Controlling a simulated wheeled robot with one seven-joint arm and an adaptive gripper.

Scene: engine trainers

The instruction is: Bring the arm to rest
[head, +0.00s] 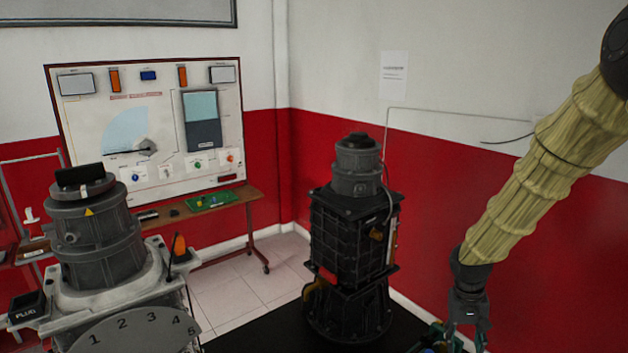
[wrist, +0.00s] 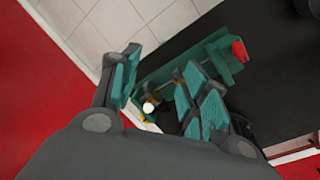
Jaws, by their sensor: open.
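My arm comes in from the upper right of the head view in a pale yellow sleeve and slopes down to my gripper (head: 467,338), which is near the bottom edge. In the wrist view my gripper (wrist: 160,75) has its two teal-padded fingers apart, with no object clearly held between them. A teal device with a red knob (wrist: 238,52) lies beyond the fingertips, partly hidden by the right finger. A teal part (head: 436,335) also shows beside my gripper in the head view, cut by the bottom edge.
A dark motor-like unit (head: 350,230) stands on a black surface (head: 255,340) left of my gripper. A grey engine trainer (head: 95,240) with a numbered dial fills the lower left. A panel board (head: 115,120) stands on a table behind. A red and white wall (head: 440,185) is behind my arm.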

